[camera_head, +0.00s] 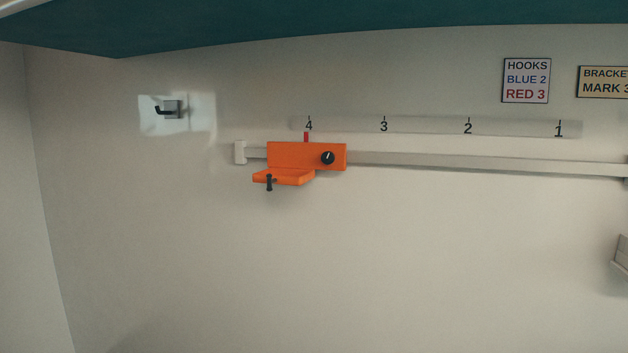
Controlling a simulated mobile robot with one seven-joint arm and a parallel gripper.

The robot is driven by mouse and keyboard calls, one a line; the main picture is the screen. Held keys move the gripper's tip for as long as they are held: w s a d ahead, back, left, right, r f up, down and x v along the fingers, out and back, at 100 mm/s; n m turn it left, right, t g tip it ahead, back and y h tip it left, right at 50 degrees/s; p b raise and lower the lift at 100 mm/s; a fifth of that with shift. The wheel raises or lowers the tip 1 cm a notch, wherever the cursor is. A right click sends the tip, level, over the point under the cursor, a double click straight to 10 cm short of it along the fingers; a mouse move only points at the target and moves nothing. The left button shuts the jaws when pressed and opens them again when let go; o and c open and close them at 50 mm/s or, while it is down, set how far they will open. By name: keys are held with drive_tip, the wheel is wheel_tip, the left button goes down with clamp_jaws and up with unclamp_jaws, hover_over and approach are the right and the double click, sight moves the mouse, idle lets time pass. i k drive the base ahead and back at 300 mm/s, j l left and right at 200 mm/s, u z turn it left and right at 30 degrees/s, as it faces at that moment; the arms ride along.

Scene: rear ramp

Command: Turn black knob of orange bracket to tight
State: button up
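The orange bracket (290,155) sits on a pale horizontal rail on the wall, near the rail's left end. Its small red pointer (306,137) stands just under the mark 4, slightly to its left. The black knob (328,158) is on the right part of the bracket's front face, with a white line that is tilted a little right of upright. No words for tight or loose can be read beside it. A dark peg (269,182) shows at the front of the bracket's lower ledge. My gripper is not in view.
The rail (480,162) runs right to the picture's edge. Above it is a scale strip (425,125) numbered 4 to 1. A dark hook (170,109) is on the wall at left. Two signs (526,80) hang upper right. A teal surface (300,25) overhangs the top.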

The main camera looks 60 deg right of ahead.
sight(328, 158)
drive_tip(key=z, duration=1.55)
